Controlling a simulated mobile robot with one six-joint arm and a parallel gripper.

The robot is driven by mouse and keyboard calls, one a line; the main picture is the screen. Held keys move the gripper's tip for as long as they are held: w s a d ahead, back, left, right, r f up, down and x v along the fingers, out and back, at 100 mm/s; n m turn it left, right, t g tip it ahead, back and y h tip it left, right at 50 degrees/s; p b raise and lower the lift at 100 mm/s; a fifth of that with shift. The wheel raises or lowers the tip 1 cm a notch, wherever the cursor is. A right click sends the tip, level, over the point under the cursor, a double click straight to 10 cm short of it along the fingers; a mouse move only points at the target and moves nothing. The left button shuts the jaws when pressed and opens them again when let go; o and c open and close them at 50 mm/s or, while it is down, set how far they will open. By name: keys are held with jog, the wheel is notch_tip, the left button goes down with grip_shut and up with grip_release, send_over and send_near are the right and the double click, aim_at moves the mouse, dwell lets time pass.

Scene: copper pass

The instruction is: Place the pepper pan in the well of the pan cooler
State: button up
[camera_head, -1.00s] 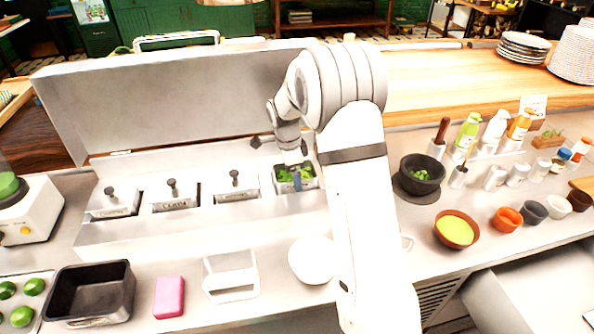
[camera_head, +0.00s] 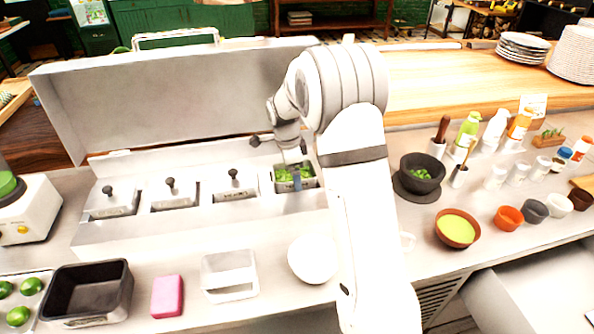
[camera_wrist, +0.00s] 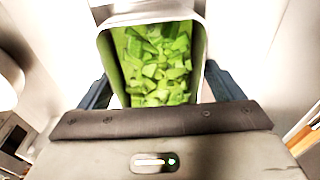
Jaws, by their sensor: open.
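The pepper pan (camera_head: 314,184), a metal pan full of chopped green pepper (camera_wrist: 155,60), is in the rightmost well of the pan cooler (camera_head: 150,233). In the head view its rim shows near the cooler's top; I cannot tell whether it sits fully down. My gripper (camera_head: 295,178) is over the pan, pointing down. In the wrist view, the dark blue fingers of my gripper (camera_wrist: 160,88) are open, one on each side of the pan. The far finger is mostly hidden in the head view.
Several lidded pans (camera_head: 172,196) fill the wells to the left. The cooler's raised lid (camera_head: 180,98) stands behind. In front are a black bin (camera_head: 88,292), a pink block (camera_head: 167,296), a clear container (camera_head: 230,275) and a white round object (camera_head: 312,259). Bowls and bottles are right.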

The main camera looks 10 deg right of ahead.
aim_at(289, 177)
jog(key=shift+s+f, duration=0.45)
jog(key=shift+f, duration=0.25)
notch_tip(289, 177, up, 13)
jog(key=a, duration=0.1)
jog(key=s+r+n+t, duration=0.1)
jog(key=s+r+n, duration=0.25)
jog(key=s, duration=0.35)
jog(key=s+r+n, duration=0.3)
jog(key=s+n, duration=0.2)
jog(key=s, duration=0.3)
jog(key=s+d+f+n+t, duration=0.1)
jog(key=s+n, duration=0.3)
jog(key=s, duration=0.4)
jog(key=s+d+f+n+t+y, duration=0.1)
jog(key=s+f+n, duration=0.1)
jog(key=s+n, duration=0.3)
jog(key=s, duration=0.3)
jog(key=shift+s+f, duration=0.3)
jog(key=shift+s, duration=0.05)
jog(key=shift+d+n, duration=0.1)
jog(key=shift+n, duration=0.15)
jog(key=shift+c, duration=0.2)
